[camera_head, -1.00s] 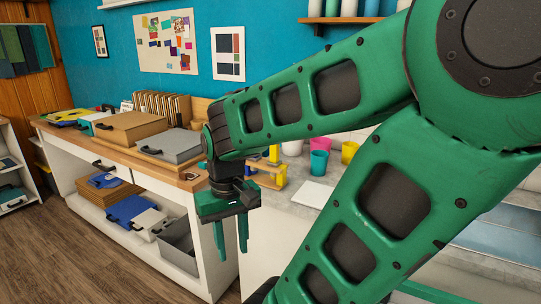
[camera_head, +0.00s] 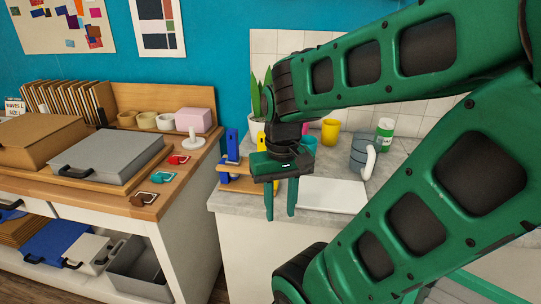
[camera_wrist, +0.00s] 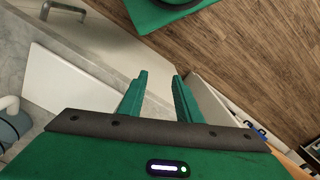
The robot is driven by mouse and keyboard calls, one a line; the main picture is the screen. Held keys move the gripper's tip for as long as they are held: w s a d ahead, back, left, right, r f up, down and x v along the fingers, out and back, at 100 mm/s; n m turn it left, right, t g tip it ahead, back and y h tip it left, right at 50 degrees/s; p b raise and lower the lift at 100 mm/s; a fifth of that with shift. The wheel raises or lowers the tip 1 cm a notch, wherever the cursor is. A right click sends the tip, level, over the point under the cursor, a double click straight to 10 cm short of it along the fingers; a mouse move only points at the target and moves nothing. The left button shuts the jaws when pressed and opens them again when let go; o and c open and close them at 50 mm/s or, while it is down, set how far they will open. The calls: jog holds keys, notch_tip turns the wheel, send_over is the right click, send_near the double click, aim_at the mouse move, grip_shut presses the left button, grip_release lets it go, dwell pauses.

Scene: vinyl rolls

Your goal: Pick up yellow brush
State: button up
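A small yellow upright piece (camera_head: 261,138), possibly the yellow brush, shows in the head view just behind my gripper. It is at the wooden rack (camera_head: 236,168) on the grey counter, and my gripper hides much of it. My gripper (camera_head: 281,214) points down with its two fingers apart, in front of the rack and the counter's front edge. In the wrist view my gripper (camera_wrist: 160,78) is open with nothing between the fingers. No brush can be made out in the wrist view.
A blue tool (camera_head: 232,145) stands in the rack. A white board (camera_head: 333,194) lies flat on the counter (camera_head: 240,203). A yellow cup (camera_head: 330,132), a blue-grey mug (camera_head: 364,152) and a green-and-white container (camera_head: 385,135) stand behind. The wooden bench (camera_head: 150,210) is left.

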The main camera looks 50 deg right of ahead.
jog(key=shift+w+a, duration=0.15)
jog(key=shift+a, duration=0.2)
jog(key=o, duration=0.3)
notch_tip(320, 180, up, 20)
jog(key=m, duration=0.5)
send_over(263, 133)
jog(key=shift+r, duration=0.1)
notch_tip(263, 133, down, 10)
jog(key=shift+f, duration=0.25)
jog(key=shift+c, duration=0.5)
grip_shut()
